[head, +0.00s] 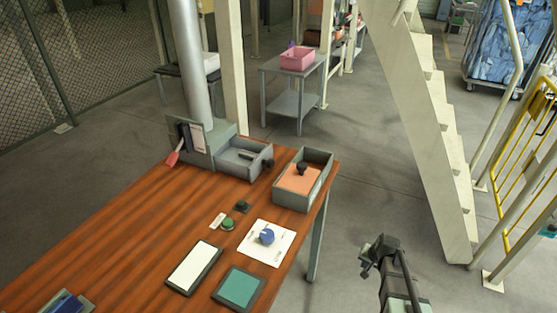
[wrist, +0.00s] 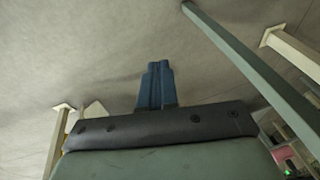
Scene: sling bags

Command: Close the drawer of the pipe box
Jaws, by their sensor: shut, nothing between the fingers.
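The pipe box (head: 224,131) stands at the far end of the wooden table, with a thick grey pipe (head: 190,60) rising from it. Its grey drawer (head: 236,170) is pulled out to the right, and its inside shows from above. A dark knob (head: 267,165) is at the drawer's outer end. My gripper (head: 368,252) is off the table's right side, well apart from the drawer. In the wrist view its blue fingers (wrist: 158,84) are together and empty, over grey floor. The box and drawer are not visible there.
A white card (head: 283,247) with a blue knob, a white panel (head: 194,268) and a green panel (head: 239,288) lie nearer. White stairs (head: 430,130) stand beyond my arm.

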